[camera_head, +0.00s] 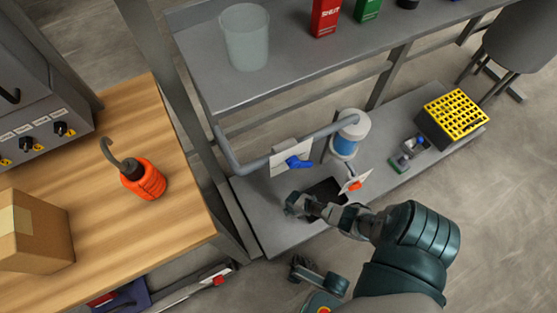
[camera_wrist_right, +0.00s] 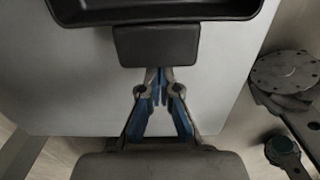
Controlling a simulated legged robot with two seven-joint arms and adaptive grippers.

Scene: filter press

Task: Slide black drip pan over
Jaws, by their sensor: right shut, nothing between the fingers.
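The black drip pan (camera_head: 326,190) lies on the grey lower shelf, under the pipe and near a small white plate with an orange-red part. In the right wrist view the pan (camera_wrist_right: 160,18) is at the top edge, with its flat black tab (camera_wrist_right: 156,45) facing my gripper. My right gripper (camera_head: 298,205) is low over the shelf's front, beside the pan. In the wrist view its blue-padded fingertips (camera_wrist_right: 160,72) are together just at the tab's near edge, with nothing between them. I cannot tell whether they touch the tab.
A grey pipe (camera_head: 245,165) with a blue-handled valve (camera_head: 298,162) runs above the shelf to a blue-and-white cylinder (camera_head: 345,145). A yellow-topped crate (camera_head: 453,115) stands at the shelf's right end. A wooden bench (camera_head: 105,205) is at left. The shelf's left front is bare.

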